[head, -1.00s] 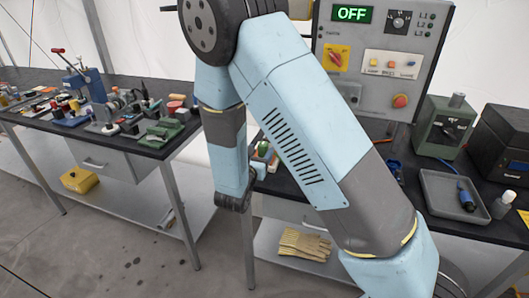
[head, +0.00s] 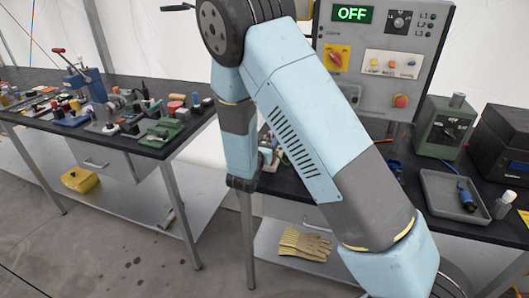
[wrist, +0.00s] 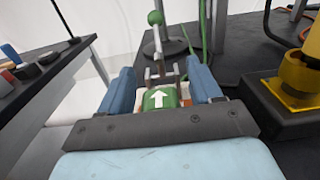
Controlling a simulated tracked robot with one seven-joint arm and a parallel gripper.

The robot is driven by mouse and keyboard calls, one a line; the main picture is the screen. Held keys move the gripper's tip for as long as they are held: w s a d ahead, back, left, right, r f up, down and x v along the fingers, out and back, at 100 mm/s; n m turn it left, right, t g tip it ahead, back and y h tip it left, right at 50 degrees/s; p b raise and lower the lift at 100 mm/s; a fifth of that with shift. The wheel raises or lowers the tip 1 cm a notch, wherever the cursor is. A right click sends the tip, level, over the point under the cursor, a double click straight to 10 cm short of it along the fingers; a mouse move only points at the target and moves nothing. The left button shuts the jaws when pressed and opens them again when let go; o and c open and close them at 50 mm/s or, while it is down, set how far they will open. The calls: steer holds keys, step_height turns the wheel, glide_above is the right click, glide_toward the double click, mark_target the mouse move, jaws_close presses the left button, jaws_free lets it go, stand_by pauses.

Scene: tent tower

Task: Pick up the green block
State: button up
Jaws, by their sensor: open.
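The green block (wrist: 160,98) shows in the wrist view, with a white arrow on its top face. It sits between the two blue fingers of my gripper (wrist: 162,85). The fingers are apart, one on each side of the block, and I see no clear contact. Pale and reddish parts show around the block's lower edges, but what it rests on is mostly hidden by my gripper. In the head view my arm covers the block and my gripper.
A green-knobbed lever (wrist: 155,18) stands just beyond the block. A yellow fixture (wrist: 297,75) is on the right. In the head view, a control panel (head: 378,60) reads OFF, a grey tray (head: 440,205) lies at right, and a cluttered table (head: 85,140) stands at left.

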jaws_close()
stand_by(0.4)
